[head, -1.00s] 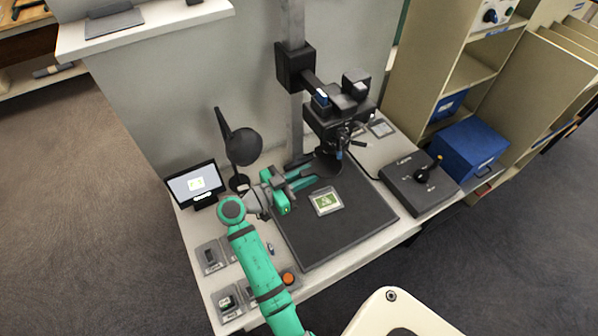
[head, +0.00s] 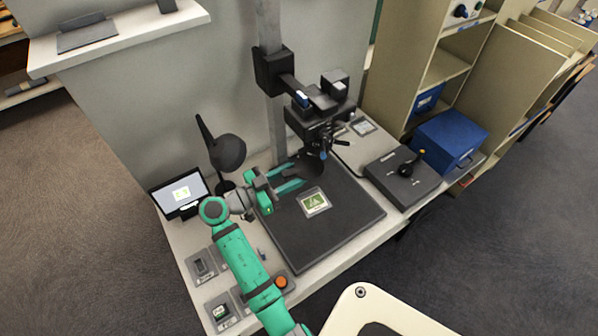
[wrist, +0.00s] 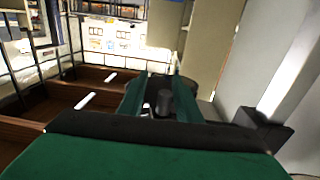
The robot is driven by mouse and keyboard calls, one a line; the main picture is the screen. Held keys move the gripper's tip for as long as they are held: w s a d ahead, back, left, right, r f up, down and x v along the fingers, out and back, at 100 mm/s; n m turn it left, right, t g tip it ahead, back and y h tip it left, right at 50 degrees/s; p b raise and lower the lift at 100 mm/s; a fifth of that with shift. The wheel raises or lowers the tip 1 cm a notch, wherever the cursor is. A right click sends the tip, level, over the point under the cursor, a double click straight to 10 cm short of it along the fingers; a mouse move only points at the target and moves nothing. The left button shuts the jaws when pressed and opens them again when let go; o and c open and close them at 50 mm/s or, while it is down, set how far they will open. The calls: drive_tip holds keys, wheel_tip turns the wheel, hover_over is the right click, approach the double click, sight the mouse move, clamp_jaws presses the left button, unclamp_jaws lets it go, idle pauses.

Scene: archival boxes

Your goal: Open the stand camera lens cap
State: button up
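The stand camera (head: 320,107) is a black body on a grey upright column, with its lens side facing down over the board. A dark round piece (head: 313,165), which looks like the lens cap, sits low beneath the camera. In the wrist view a dark disc (wrist: 182,83) with a short upright knob (wrist: 164,103) shows between my fingers. My green gripper (head: 293,178) is open, its two teal fingers spread and pointing right towards the dark round piece. I cannot tell whether the fingers touch it. The underside of the lens is hidden.
A dark board (head: 330,226) holding a small green-pictured card (head: 314,203) lies below. A black lamp (head: 228,152) and a small screen (head: 180,192) stand to the left. A control box with a lever (head: 402,180) and a blue box (head: 450,140) are at right.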

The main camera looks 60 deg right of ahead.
drive_tip(key=v, duration=1.1)
drive_tip(key=shift+d, duration=0.1)
idle(0.4)
